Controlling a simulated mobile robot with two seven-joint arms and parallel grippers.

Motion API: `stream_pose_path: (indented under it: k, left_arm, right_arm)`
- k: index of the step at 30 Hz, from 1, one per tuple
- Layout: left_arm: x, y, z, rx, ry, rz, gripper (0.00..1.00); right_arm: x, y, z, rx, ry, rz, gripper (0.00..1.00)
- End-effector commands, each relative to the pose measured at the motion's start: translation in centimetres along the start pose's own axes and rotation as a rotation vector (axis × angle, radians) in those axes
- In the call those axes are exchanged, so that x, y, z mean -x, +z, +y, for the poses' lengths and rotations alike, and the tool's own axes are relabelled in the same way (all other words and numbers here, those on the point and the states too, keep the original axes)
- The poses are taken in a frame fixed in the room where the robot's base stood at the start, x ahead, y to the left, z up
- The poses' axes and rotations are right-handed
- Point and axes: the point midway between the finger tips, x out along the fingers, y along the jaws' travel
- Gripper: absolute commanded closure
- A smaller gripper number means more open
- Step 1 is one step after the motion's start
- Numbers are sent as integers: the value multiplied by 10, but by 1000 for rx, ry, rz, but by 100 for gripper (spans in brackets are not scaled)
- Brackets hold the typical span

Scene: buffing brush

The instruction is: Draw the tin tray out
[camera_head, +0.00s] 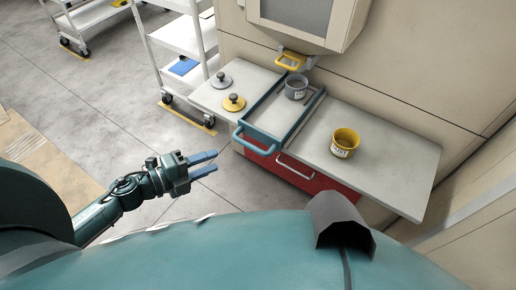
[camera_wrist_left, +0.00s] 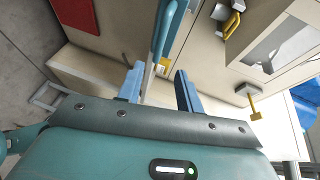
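The tin tray (camera_head: 270,132) is a blue-framed slide set into the pale bench, with a thick blue handle (camera_head: 252,146) at its front edge. A grey tin (camera_head: 296,88) stands at its back end. My left gripper (camera_head: 217,161) is open and empty, left of and a little below the handle, apart from it. In the left wrist view its two blue fingers (camera_wrist_left: 159,72) are spread, and a blue bar (camera_wrist_left: 164,30), seemingly the handle, shows beyond them. My right gripper is not in view.
A yellow tin (camera_head: 345,143) stands on the bench's right part. Two knobbed lids, grey (camera_head: 220,80) and yellow (camera_head: 234,102), lie left of the tray. A red drawer (camera_head: 315,178) with a pale handle is below. White carts stand at the back left; floor near my gripper is clear.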

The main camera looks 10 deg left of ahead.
Motion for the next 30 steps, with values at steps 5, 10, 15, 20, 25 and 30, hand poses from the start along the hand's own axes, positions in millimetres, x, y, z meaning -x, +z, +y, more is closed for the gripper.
stream_pose_path:
  k: [5,10,15,20,25,30]
  left_arm:
    - [-16,0,-1,-5,-1,4,64]
    - [-51,0,-2,-6,-3,3,64]
    - [-87,0,-1,-4,-2,2,64]
    - [-113,0,-1,-2,-1,0,64]
    - [-127,0,0,-3,0,0,64]
    - [-131,0,0,-3,2,0,64]
  right_arm:
    - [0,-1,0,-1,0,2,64]
    - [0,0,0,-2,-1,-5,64]
    - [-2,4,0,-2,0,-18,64]
    - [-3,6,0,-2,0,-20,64]
    - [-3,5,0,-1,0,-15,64]
    - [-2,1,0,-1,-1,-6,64]
